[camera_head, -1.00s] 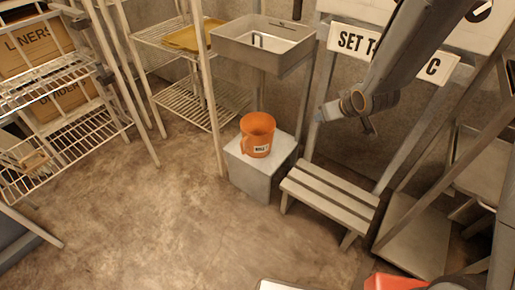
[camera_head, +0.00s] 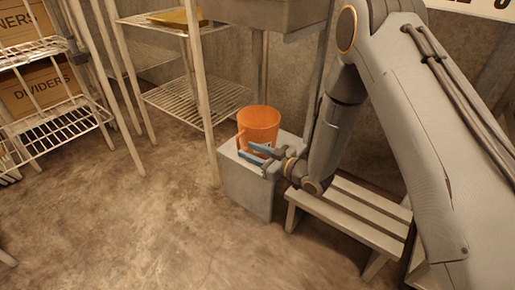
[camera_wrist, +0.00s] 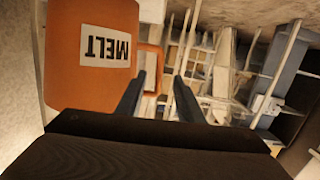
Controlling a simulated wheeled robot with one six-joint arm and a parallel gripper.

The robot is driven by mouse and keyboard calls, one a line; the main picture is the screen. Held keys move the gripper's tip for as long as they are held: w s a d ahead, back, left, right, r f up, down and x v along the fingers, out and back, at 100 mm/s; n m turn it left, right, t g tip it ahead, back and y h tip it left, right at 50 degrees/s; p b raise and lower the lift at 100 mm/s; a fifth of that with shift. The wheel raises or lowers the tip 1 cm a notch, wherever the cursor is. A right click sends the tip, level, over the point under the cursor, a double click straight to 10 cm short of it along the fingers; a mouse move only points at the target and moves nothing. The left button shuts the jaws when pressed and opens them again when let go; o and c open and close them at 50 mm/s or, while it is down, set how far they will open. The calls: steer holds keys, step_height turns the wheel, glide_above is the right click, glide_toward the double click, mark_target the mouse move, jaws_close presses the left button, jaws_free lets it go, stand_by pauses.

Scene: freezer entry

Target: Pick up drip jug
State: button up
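The drip jug (camera_head: 260,126) is an orange jug standing upright on a pale block (camera_head: 250,185). In the wrist view the jug (camera_wrist: 88,35) fills the upper left with its "MELT" label. Its handle (camera_wrist: 149,70) shows beside the body. My gripper (camera_head: 246,152) is in front of the jug in the head view, its blue fingers pointing left near the handle side. In the wrist view my gripper (camera_wrist: 158,85) is open, with the handle ahead of the gap, nearer the left finger. I see no grip on it. The fingers partly hide the jug's lower front in the head view.
A slatted step stool (camera_head: 350,215) stands right of the block, under my arm. A grey basin (camera_head: 270,14) hangs above the jug. Wire shelving (camera_head: 195,100) is behind left, with a post close to the block. The floor (camera_head: 130,220) at left is clear.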

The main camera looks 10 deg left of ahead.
steer(key=w+a+y+b, duration=0.1)
steer(key=w+a+b, duration=0.1)
steer(key=a+b, duration=0.1)
steer(key=w+a+f+b, duration=0.1)
steer(key=w+a+b, duration=0.1)
steer(key=a, duration=0.4)
steer(key=shift+y+b, duration=0.4)
jaws_close()
steer(key=shift+f, duration=0.15)
stand_by(1.0)
